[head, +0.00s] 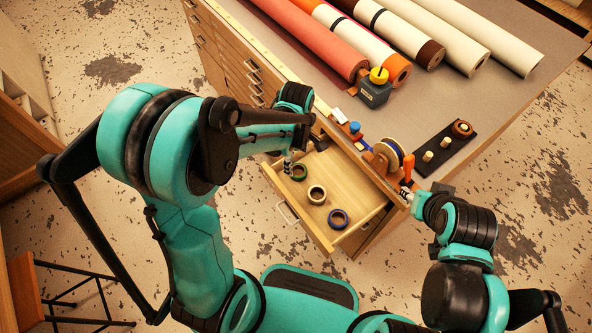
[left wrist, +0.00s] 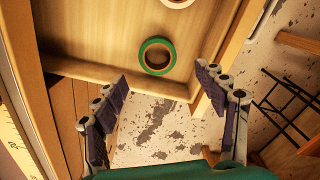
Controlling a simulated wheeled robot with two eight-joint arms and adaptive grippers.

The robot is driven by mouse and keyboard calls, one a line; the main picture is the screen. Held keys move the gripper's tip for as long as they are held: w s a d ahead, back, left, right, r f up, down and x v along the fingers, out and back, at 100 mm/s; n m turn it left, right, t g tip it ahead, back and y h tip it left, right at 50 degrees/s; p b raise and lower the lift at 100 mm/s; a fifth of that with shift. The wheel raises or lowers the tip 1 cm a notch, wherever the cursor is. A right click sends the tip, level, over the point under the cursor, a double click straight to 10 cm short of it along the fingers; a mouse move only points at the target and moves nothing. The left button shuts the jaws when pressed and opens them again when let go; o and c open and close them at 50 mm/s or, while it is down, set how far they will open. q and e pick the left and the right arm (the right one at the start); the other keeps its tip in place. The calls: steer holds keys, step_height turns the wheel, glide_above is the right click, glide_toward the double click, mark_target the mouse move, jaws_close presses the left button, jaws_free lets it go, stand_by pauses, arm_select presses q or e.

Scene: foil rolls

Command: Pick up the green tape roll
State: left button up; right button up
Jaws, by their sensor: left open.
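The green tape roll (head: 304,177) lies flat in the open drawer (head: 321,240), near its left end in the head view. In the left wrist view the green roll (left wrist: 157,41) lies on the drawer floor beside a wall. My left gripper (head: 289,166) is over that end of the drawer, just left of the roll. In the left wrist view its spread fingers (left wrist: 163,80) are empty, with the roll ahead between them and apart from them. My right gripper (head: 406,193) is by the cabinet top's near edge; its jaws are too small to read.
A white tape roll (head: 316,201) and a blue tape roll (head: 331,221) lie farther along the drawer. The drawer walls stand close around the rolls.

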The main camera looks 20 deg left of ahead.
mark_target(297, 173)
arm_select(q)
step_height(297, 173, down, 7)
steer(key=b, duration=0.2)
steer(key=shift+w+r+b, duration=0.15)
steer(key=shift+r+b, duration=0.05)
steer(key=shift+b, duration=0.2)
steer(key=shift+r, duration=0.1)
steer(key=shift+c, duration=1)
steer(key=c, duration=1)
steer(key=shift+c, duration=0.2)
